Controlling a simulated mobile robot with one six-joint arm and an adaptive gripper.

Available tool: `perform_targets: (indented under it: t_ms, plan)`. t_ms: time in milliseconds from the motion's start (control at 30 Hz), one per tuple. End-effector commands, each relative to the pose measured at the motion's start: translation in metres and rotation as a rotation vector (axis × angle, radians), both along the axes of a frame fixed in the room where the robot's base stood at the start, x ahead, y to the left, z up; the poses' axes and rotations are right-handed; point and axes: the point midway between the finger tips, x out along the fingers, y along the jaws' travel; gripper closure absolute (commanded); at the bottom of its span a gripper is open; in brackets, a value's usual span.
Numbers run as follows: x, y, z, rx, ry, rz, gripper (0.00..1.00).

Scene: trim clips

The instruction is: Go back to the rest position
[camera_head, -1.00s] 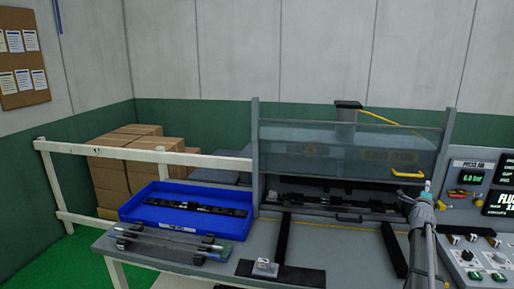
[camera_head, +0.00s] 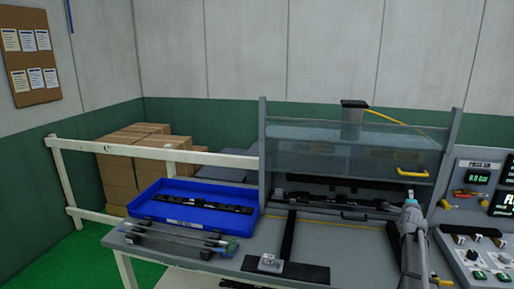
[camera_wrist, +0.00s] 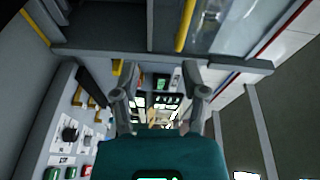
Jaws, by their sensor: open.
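My gripper (camera_wrist: 160,98) shows in the wrist view with its two grey fingers spread apart and nothing between them. Beyond the fingers are lit panels and a gap of brighter background. In the head view my arm stands at the lower right, in front of the press station; I cannot make out its fingers there. A blue tray (camera_head: 150,211) at the left of the bench holds a long black trim strip (camera_head: 205,203). Another dark strip (camera_head: 335,203) lies in the press station under the clear guard (camera_head: 350,150).
The yellow guard handle (camera_head: 411,172) is close above my arm. A control panel (camera_head: 478,245) with knobs and buttons stands at the right. A rack with rods (camera_head: 180,238) and a small grey block (camera_head: 270,262) are on the front of the bench. Cardboard boxes (camera_head: 120,180) stand behind a rail.

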Motion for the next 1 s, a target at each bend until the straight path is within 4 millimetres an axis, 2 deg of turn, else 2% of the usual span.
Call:
perform_targets:
  t_ms: [33,167,267,400,467,600,767,1000]
  plan:
    - [-0.002,0.016,-0.005,-0.013,0.040,0.021,0.43]
    - [-0.003,0.058,-0.024,-0.054,0.171,0.096,0.43]
    - [-0.010,0.103,-0.044,-0.104,0.309,0.181,0.43]
    - [-0.027,0.168,-0.074,-0.192,0.512,0.321,0.43]
    - [-0.038,0.194,-0.086,-0.230,0.597,0.386,0.43]
    - [-0.069,0.253,-0.112,-0.327,0.785,0.544,0.43]
    - [-0.116,0.312,-0.138,-0.442,0.988,0.737,0.43]
    - [-0.202,0.385,-0.167,-0.612,1.263,1.053,0.43]
